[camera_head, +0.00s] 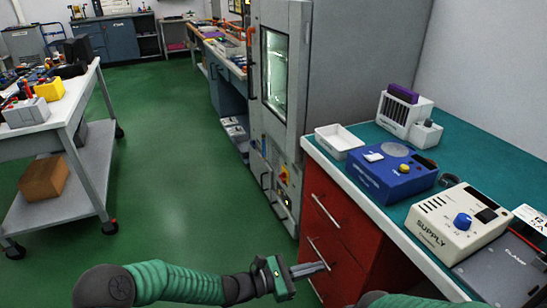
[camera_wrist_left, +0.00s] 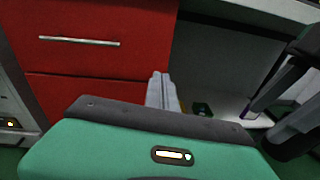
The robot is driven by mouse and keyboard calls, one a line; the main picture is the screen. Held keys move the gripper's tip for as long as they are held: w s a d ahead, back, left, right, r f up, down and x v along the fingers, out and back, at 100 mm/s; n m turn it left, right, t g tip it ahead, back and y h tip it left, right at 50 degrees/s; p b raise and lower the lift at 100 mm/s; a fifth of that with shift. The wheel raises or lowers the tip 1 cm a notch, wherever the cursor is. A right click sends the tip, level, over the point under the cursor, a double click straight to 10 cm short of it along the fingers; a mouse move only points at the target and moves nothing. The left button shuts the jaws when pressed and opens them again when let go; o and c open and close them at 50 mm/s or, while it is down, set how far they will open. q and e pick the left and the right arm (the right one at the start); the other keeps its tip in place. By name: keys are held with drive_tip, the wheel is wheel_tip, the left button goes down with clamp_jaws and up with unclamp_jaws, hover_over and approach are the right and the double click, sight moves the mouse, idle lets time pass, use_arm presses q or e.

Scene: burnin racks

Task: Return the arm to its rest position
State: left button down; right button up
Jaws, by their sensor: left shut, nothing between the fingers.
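My left arm comes in from the lower left in the head view, with a green ribbed sleeve. Its left gripper (camera_head: 322,267) is shut and empty, with the fingers pointing right. It is in front of the red drawer cabinet (camera_head: 338,218), low beside the drawers. In the left wrist view the shut fingers (camera_wrist_left: 160,78) stand up in front of the red drawers (camera_wrist_left: 100,80). Part of my other arm shows at the bottom right of the head view; its gripper is not in view.
A teal-topped bench (camera_head: 455,178) at right holds a blue device (camera_head: 385,184), a white supply box (camera_head: 455,225) and a white tray (camera_head: 338,138). A tall grey chamber (camera_head: 285,90) stands behind. A wheeled cart (camera_head: 80,140) is at left. Green floor (camera_head: 180,190) between is clear.

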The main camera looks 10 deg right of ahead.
use_arm(q)
drive_tip(key=s+a+f+m+g+y, duration=0.2)
drive_tip(key=s+a+f+m+y, duration=0.15)
drive_tip(key=s+a+m, duration=0.3)
drive_tip(key=s+a+f+m+g+y, duration=0.2)
drive_tip(key=s+a+m+g+y, duration=0.1)
drive_tip(key=s+a+m+y, duration=0.3)
drive_tip(key=s+a+r+m+t+y, duration=0.2)
drive_tip(key=s+a+m+y, duration=0.1)
drive_tip(key=a, duration=0.8)
drive_tip(key=s+a+r+m+t+y, duration=0.2)
drive_tip(key=a+m+y, duration=0.2)
drive_tip(key=a, duration=0.8)
drive_tip(key=w+p+v, duration=0.3)
drive_tip(key=p+v, duration=0.9)
drive_tip(key=w+r+p+v, duration=0.1)
drive_tip(key=w+p+v, duration=0.2)
drive_tip(key=p+v, duration=1)
drive_tip(key=shift+s+a+r, duration=0.2)
drive_tip(key=shift+s+a, duration=0.1)
drive_tip(key=shift+s, duration=0.05)
